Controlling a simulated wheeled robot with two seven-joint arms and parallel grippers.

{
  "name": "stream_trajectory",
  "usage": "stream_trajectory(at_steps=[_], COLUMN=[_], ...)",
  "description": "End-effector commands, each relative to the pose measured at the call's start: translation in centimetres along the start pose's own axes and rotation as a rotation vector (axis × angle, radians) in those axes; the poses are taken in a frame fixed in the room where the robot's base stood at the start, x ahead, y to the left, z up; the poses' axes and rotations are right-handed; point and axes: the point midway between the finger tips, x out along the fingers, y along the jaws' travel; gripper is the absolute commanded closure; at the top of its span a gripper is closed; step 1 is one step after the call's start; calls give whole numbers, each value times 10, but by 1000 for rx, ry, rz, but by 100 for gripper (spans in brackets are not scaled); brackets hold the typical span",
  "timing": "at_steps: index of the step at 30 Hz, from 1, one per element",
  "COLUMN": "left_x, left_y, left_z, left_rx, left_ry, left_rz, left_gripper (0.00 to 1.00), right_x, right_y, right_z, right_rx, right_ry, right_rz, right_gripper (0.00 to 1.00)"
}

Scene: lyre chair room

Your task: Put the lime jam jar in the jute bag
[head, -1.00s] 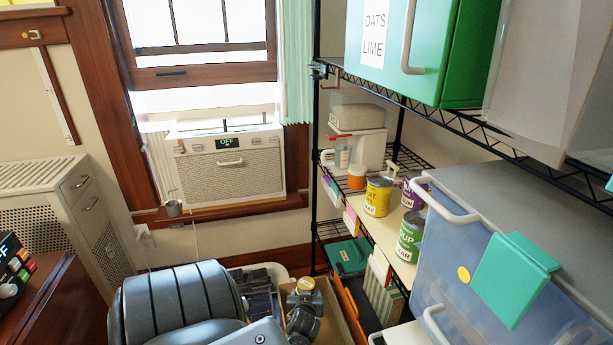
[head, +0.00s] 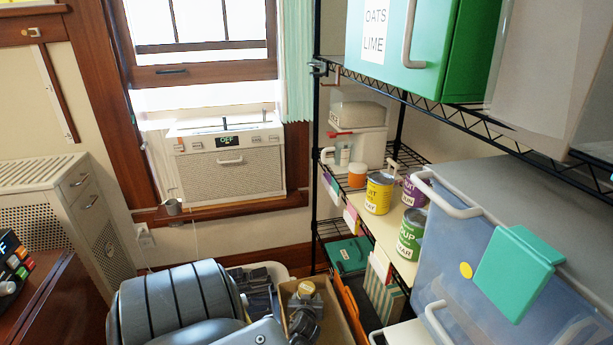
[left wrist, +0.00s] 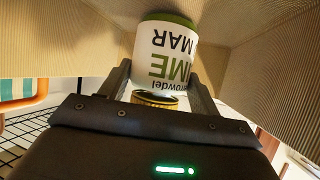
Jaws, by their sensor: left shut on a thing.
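The lime jam jar (left wrist: 165,52) is white with green bands and a dark-lettered label, seen upside down in the left wrist view. Its gold lid (left wrist: 155,100) faces my palm. My left gripper (left wrist: 159,72) is shut on the jar, with one finger on each side. Tan, woven-looking walls of the jute bag (left wrist: 60,62) surround the jar. Whether the jar touches the bag's bottom cannot be told. In the head view the open tan bag (head: 343,322) stands at the bottom centre, with dark parts of my arm inside it. My right gripper does not show.
A black wire shelf (head: 314,180) stands right of the bag. It holds a yellow can (head: 379,193), a green soup can (head: 410,236) and a clear bin (head: 450,265). An orange-edged box (head: 356,318) is close to the bag's right side. A window air conditioner (head: 229,168) is behind.

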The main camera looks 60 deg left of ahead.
Motion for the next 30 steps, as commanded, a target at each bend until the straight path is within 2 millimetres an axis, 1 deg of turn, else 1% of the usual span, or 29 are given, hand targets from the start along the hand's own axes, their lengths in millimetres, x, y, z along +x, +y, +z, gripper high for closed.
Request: stream_trajectory(at_steps=[1, 2, 6, 7, 14, 17, 20, 27, 30], left_x=[1, 1, 1, 1, 1, -2, -15, -56, -67], left_y=[0, 0, 0, 0, 0, 0, 1, 0, 0], left_z=[2, 3, 2, 2, 2, -3, -1, -1, -1], left_rx=[-2, 0, 0, 0, 0, 1, -1, -2, -1], left_ry=[1, -1, -1, -1, -1, 0, -2, -3, -2], left_rz=[0, 0, 0, 0, 0, 1, 3, 1, 1], left_gripper=[74, 36, 18, 16, 16, 16, 16, 16, 16], right_x=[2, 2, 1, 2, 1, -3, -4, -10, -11], right_y=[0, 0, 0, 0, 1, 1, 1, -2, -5], right_z=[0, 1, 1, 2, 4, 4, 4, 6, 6], right_rx=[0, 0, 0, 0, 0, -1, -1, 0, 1], right_ry=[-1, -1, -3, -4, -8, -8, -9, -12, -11], right_rz=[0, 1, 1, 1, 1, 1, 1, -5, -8], right_gripper=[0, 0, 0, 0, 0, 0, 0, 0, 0])
